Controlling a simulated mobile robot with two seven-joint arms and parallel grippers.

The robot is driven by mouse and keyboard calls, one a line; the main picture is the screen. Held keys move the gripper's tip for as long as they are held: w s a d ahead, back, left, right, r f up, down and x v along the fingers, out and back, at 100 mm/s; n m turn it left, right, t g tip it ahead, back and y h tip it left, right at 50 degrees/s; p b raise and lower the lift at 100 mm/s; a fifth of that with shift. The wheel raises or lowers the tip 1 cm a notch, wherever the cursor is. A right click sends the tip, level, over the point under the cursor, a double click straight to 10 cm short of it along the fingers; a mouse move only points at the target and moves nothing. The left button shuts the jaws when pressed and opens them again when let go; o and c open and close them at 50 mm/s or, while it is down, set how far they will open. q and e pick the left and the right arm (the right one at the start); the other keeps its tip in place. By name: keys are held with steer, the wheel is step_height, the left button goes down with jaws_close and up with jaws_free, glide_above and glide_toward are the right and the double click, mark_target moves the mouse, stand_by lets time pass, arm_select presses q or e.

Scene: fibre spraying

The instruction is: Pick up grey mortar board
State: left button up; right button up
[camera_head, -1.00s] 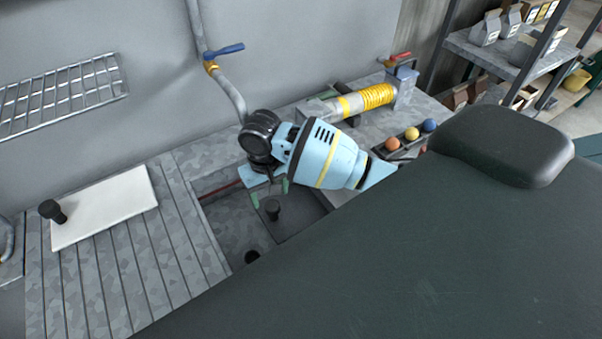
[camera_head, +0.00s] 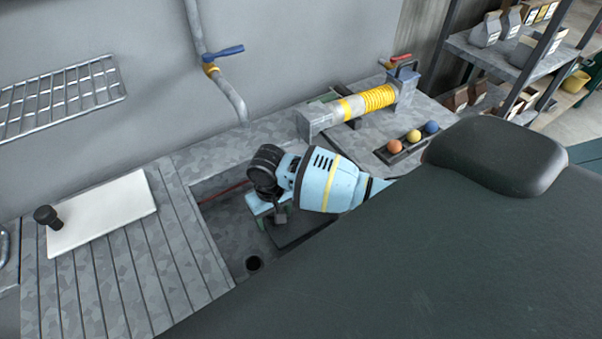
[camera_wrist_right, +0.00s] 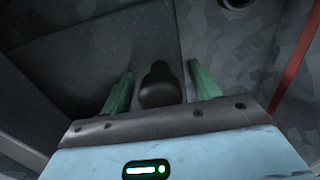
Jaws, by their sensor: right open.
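The grey mortar board (camera_head: 306,226) is a dark flat plate lying in the sink, with a black knob handle (camera_head: 280,216). My right gripper (camera_head: 269,212) is down in the sink at this handle. In the right wrist view the board (camera_wrist_right: 95,70) fills the left and middle. Its black knob (camera_wrist_right: 160,88) stands between the two green fingers of my right gripper (camera_wrist_right: 161,72), with gaps showing on both sides. The gripper is open. My arm and dark body hide part of the board in the head view. My left gripper is not in view.
A white board (camera_head: 100,212) with a black knob lies on the ribbed drainboard (camera_head: 165,255) at left. The sink has a drain hole (camera_head: 254,263) and walls close around.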

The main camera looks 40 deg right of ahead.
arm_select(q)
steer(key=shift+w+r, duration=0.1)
arm_select(e)
steer(key=shift+c, duration=0.3)
steer(key=c, duration=1.2)
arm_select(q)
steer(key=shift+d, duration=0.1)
arm_select(e)
steer(key=shift+o, duration=0.2)
steer(key=shift+r, duration=0.1)
